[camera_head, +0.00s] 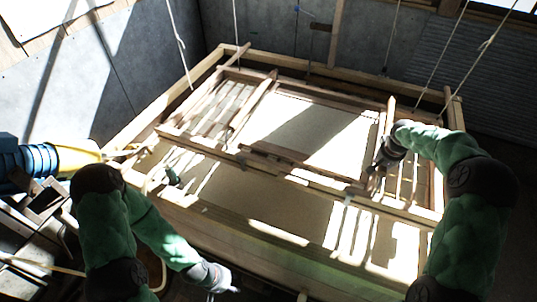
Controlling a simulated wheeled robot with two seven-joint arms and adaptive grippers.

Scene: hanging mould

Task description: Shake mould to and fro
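The mould (300,185) is a large wooden frame with slats and crossbars around a pale, sunlit panel. It lies tilted in the picture over a bigger wooden vat, with ropes hanging around it. My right gripper (372,178) is at the mould's right crossbar, near its front rail. Its fingers are dark and small against the wood, so I cannot tell whether they grip it. My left gripper (222,287) is low in the picture, in front of the vat's near side and apart from the mould's rail. Its fingertips are too small and bright to read.
The wooden vat (195,212) fills the middle. Ropes (181,45) hang at the left and right. Blue and yellow cylindrical things (38,160) and a cluttered wooden stand (42,205) are at the left. Grey walls (75,85) close off the back.

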